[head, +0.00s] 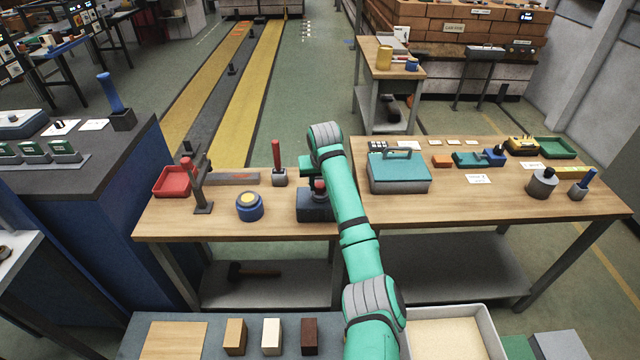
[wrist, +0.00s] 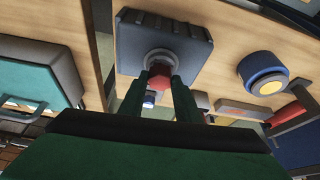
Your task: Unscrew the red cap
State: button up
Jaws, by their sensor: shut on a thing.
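The red cap (wrist: 158,76) sits at the grey round neck (wrist: 161,58) of a dark blue-grey block (wrist: 135,40) in the wrist view. In the head view the block (head: 313,209) stands on the wooden bench, partly hidden by my arm, and a bit of the red cap (head: 319,183) shows above it. My gripper (wrist: 161,84) is shut on the red cap, one green finger on each side of it. The fingers hide the cap's sides. I cannot tell whether the cap has turned.
A blue jar with a yellow top (head: 250,206) stands left of the block, with a red-handled tool (head: 277,165) behind. A red tray (head: 172,181) and a stand (head: 201,190) are farther left. A teal-lidded case (head: 399,174) lies right of my arm.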

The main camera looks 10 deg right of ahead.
jog(key=shift+c, duration=1.3)
jog(key=n, duration=0.2)
jog(key=n+y, duration=0.1)
jog(key=n, duration=0.1)
jog(key=n+y, duration=0.1)
jog(key=n, duration=0.1)
jog(key=shift+d, duration=0.25)
jog(key=shift+n+g+y, duration=0.3)
jog(key=shift+n, duration=0.1)
jog(key=shift+w+d+n+y, duration=0.15)
jog(key=shift+n+y, duration=0.25)
jog(key=shift+n, duration=0.7)
jog(key=n+g+y, duration=0.1)
jog(key=n, duration=0.3)
jog(key=shift+n+g, duration=0.3)
jog(key=shift+g, duration=0.1)
